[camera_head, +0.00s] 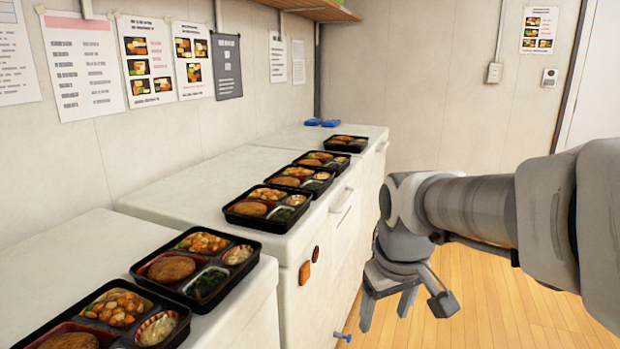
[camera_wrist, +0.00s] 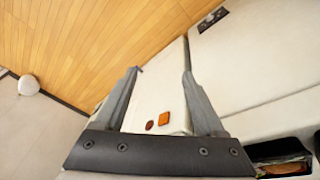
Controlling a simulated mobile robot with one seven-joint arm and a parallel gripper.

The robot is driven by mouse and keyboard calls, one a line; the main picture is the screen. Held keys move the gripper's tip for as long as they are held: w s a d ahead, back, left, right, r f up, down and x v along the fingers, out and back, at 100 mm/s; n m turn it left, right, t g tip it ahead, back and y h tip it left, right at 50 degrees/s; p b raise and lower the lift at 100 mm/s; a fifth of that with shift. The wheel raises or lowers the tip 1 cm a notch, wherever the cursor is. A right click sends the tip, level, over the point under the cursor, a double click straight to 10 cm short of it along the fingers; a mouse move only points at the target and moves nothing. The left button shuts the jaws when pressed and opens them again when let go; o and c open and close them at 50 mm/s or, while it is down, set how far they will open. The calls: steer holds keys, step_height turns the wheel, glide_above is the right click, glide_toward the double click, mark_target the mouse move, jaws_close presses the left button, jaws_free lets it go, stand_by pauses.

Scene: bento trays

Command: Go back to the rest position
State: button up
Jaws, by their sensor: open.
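My gripper (camera_head: 387,303) hangs at the end of my arm, to the right of the white counters and beside their front faces. Its fingers point down and are apart, with nothing between them. In the wrist view my gripper (camera_wrist: 160,74) also shows its two grey fingers spread and empty. Several black bento trays with food stand in a row on the counters, among them a near tray (camera_head: 262,262), a middle tray (camera_head: 229,210) and a far tray (camera_head: 362,150). My gripper is clear of them all. Part of one tray (camera_wrist: 311,169) shows at the lower right in the wrist view.
The white counters (camera_head: 150,200) run along the left wall. Two small magnets, one orange (camera_wrist: 164,118), sit on a cabinet face. A blue knob (camera_head: 342,337) sticks out low near my fingers. Wooden floor (camera_head: 480,300) lies open on the right. Blue items (camera_head: 322,122) lie at the far end.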

steer(key=s+d+r+m+t, duration=0.2)
steer(key=s+m+t, duration=0.15)
steer(key=s, duration=0.95)
step_height(320, 180, up, 25)
steer(key=p, duration=2.5)
steer(key=shift+w+g, duration=0.2)
steer(key=shift+g, duration=0.15)
steer(key=shift+d+f, duration=0.1)
steer(key=shift+f, duration=0.05)
steer(key=c, duration=0.3)
steer(key=shift+s+d, duration=0.1)
steer(key=shift+c, duration=0.2)
